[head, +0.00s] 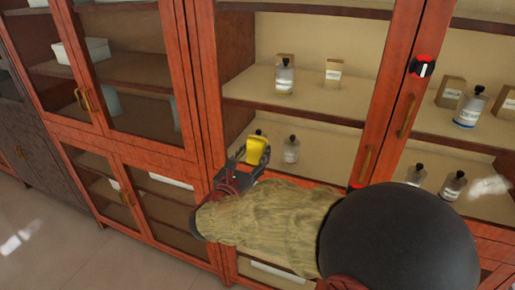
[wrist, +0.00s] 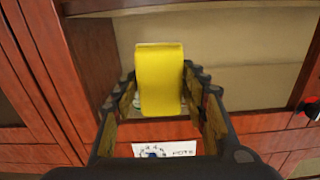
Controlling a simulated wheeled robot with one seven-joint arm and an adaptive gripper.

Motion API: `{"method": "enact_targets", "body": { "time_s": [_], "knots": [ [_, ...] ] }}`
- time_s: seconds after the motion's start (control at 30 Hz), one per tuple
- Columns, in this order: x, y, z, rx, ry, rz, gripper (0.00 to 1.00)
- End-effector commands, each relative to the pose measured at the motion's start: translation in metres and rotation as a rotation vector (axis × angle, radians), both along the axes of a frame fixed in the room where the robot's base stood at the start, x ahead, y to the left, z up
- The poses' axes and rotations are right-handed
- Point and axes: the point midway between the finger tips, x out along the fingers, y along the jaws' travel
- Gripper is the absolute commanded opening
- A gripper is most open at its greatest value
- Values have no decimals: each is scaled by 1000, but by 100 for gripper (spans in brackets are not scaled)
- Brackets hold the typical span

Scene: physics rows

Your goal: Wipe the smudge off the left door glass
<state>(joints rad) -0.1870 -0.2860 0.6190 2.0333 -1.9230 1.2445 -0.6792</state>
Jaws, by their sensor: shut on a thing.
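My gripper (head: 256,152) is shut on a yellow sponge-like block (head: 256,149), held in front of the left door glass (head: 300,110). In the wrist view the yellow block (wrist: 160,78) sits upright between the two fingers (wrist: 160,95). I cannot tell whether it touches the glass. I see no clear smudge on the left door glass; my arm hides its lower part. A whitish smear (head: 490,187) shows at the right, on the right door's glass; it could be a reflection.
Bottles (head: 284,77) and small boxes (head: 333,73) stand on shelves behind the glass. A brass handle (head: 408,116) and a black-and-red knob (head: 422,66) are on the right door's frame. A white label (wrist: 165,149) shows low in the wrist view. Another cabinet (head: 120,80) stands left.

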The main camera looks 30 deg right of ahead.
Motion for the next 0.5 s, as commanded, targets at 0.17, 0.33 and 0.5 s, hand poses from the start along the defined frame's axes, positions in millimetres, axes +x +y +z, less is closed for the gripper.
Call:
{"method": "enact_targets", "body": {
  "time_s": [0.17, 0.33, 0.5],
  "knots": [
    [-8, 10, 1, 0, -1, 1, 23],
    [-10, 12, 1, 0, -1, 0, 23],
    [-10, 12, 0, -1, -1, 0, 23]
  ]
}}
